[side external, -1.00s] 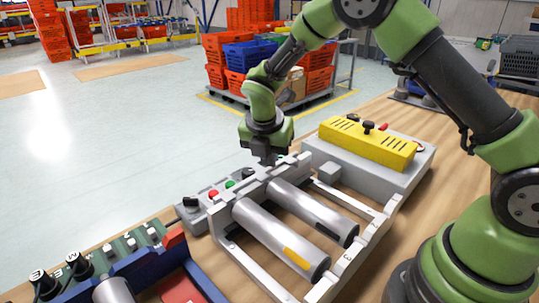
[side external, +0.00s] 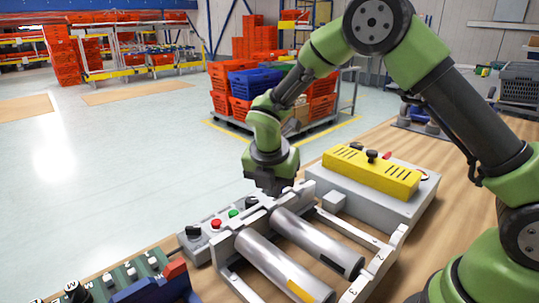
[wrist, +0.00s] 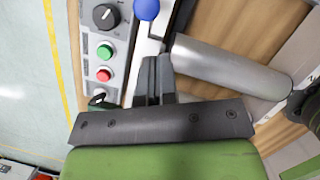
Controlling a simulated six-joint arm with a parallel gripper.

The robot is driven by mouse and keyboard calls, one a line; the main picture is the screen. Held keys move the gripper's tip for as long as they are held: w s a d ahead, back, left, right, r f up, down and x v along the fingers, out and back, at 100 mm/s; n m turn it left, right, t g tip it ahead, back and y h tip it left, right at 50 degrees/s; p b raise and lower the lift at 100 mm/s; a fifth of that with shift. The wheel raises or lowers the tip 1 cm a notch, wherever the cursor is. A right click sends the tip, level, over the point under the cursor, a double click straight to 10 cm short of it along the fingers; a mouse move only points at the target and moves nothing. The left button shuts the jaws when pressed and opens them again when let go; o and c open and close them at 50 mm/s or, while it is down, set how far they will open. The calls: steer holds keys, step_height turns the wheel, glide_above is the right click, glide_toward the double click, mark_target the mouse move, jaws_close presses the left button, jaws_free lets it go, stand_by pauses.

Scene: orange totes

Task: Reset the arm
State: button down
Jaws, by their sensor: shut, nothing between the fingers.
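My gripper (side external: 272,188) points down over the back rail of the roller fixture (side external: 378,262) in the side view. In the wrist view its dark fingers (wrist: 157,65) are together with nothing between them. They are beside the grey control panel (wrist: 88,60) and the near end of a metal roller (wrist: 225,66). A blue ball knob (wrist: 146,9) is just beyond the fingertips. Whether the fingertips touch the rail cannot be told.
The panel has a black dial (wrist: 105,16), a green button (wrist: 105,51) and a red button (wrist: 104,74). A yellow-topped box (side external: 370,172) stands right of my gripper. A green board with lettered knobs (side external: 130,272) is at lower left. Stacked orange and blue crates (side external: 250,82) stand behind.

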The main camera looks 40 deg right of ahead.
steer(key=s+a+r+m+t+y, duration=0.1)
steer(key=s+r+m, duration=0.25)
steer(key=r, duration=0.45)
steer(key=s+r+m+y, duration=0.1)
steer(key=s+r+m, duration=0.25)
steer(key=r, duration=0.45)
steer(key=s+r+m+t+y, duration=0.2)
steer(key=s+m+t+y, duration=0.1)
steer(key=s+m, duration=1.2)
steer(key=m+t, duration=0.1)
steer(key=m, duration=0.4)
steer(key=shift+s+a+r+t, duration=0.15)
steer(key=shift+s+r+t, duration=0.05)
steer(key=shift+r+t, duration=0.1)
